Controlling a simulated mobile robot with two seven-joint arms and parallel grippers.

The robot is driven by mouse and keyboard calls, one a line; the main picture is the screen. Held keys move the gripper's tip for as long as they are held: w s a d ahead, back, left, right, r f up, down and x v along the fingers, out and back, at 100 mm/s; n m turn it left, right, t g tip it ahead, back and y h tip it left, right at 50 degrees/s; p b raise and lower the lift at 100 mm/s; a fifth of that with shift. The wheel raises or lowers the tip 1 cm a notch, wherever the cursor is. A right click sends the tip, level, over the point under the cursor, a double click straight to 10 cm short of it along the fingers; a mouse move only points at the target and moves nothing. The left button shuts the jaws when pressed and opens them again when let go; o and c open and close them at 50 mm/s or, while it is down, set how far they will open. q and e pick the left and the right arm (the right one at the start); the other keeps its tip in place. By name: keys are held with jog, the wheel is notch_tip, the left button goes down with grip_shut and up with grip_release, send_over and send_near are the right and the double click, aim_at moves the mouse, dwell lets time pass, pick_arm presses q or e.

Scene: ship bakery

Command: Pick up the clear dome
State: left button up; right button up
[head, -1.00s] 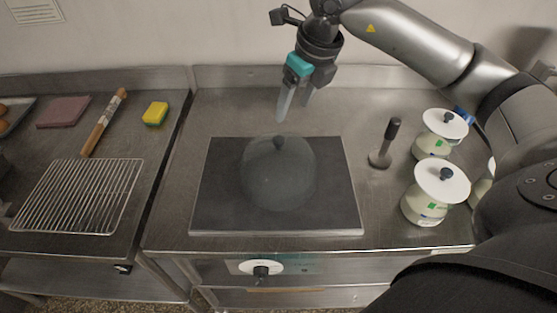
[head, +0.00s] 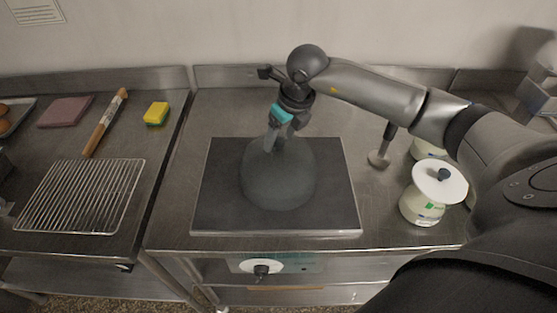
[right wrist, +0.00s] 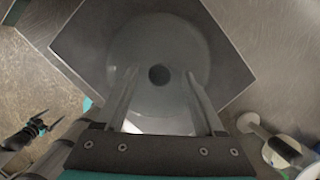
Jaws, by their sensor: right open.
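The clear dome (head: 278,180) stands on a dark square slab (head: 330,215) on the steel table. It is see-through, with a dark round knob on top. In the right wrist view the dome (right wrist: 158,50) is below the gripper, and its knob (right wrist: 159,75) shows between the two fingers. My right gripper (head: 272,142) is open over the top of the dome, its fingertips on either side of the knob. In the right wrist view the gripper (right wrist: 160,72) holds nothing. The head view hides the knob behind the fingers.
A white-lidded jar (head: 430,205) stands right of the slab, with another partly behind my arm. A dark-handled tool (head: 380,155) stands near them.

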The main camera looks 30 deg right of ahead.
grip_shut()
dwell(0.5)
dwell(0.8)
